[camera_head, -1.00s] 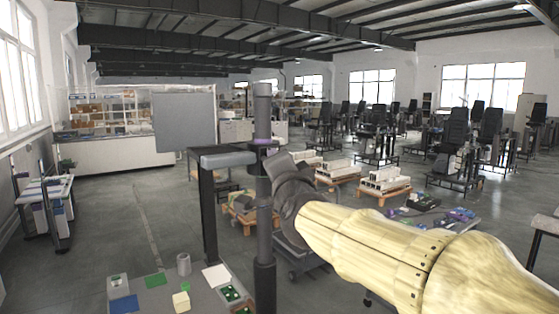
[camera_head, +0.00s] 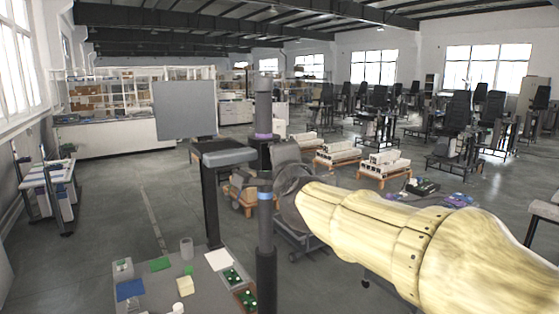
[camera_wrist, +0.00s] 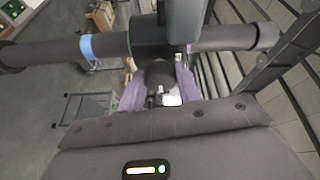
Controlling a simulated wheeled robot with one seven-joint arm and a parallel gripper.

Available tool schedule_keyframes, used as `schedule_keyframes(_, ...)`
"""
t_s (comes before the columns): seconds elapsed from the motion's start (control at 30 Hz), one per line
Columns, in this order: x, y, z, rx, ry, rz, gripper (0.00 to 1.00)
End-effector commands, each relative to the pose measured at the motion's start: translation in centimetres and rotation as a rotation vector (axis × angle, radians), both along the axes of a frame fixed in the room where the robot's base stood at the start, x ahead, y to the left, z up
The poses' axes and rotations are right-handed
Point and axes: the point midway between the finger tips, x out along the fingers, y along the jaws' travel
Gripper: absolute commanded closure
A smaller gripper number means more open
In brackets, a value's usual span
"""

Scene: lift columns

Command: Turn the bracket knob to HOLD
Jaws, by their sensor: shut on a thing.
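The dark upright column (camera_head: 264,222) stands in the middle of the head view, with a blue band and a purple ring. In the wrist view the column (camera_wrist: 45,52) lies across the picture, with the dark bracket (camera_wrist: 184,22) at its middle. My gripper (camera_wrist: 160,92) has purple fingers on both sides of a dark knob (camera_wrist: 159,72) below the bracket and is shut on it. The knob is partly hidden, and no HOLD mark is readable. In the head view my cream arm comes from the right; the fingertips are hidden there.
A grey board (camera_head: 185,110) and a post with a flat top (camera_head: 222,153) stand left of the column. A table (camera_head: 207,292) with small parts is at the front. In the wrist view, dark rails (camera_wrist: 283,70) run along the right. Open floor lies to the left.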

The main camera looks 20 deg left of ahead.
Motion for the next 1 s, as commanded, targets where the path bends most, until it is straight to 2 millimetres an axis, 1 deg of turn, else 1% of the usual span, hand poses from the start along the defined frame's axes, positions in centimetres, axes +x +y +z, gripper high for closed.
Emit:
schedule_keyframes(0.03,0.1,-0.1,0.1,0.003,-0.003,-0.003,0.62)
schedule_keyframes(0.1,0.1,-0.1,0.1,0.002,-0.002,-0.004,0.48)
schedule_keyframes(0.13,0.1,-0.1,0.1,0.002,-0.002,-0.003,0.44)
schedule_keyframes(0.43,0.0,-0.1,0.0,0.001,-0.001,-0.001,0.44)
schedule_keyframes(0.57,-0.7,-0.4,0.1,0.001,-0.003,-0.001,0.44)
schedule_keyframes(0.67,-1.6,-0.9,0.0,0.001,-0.002,-0.001,0.44)
schedule_keyframes(0.77,-3.0,-1.6,0.0,0.001,-0.004,0.0,0.44)
schedule_keyframes(1.0,-6.6,-3.5,0.1,0.001,-0.004,-0.002,0.44)
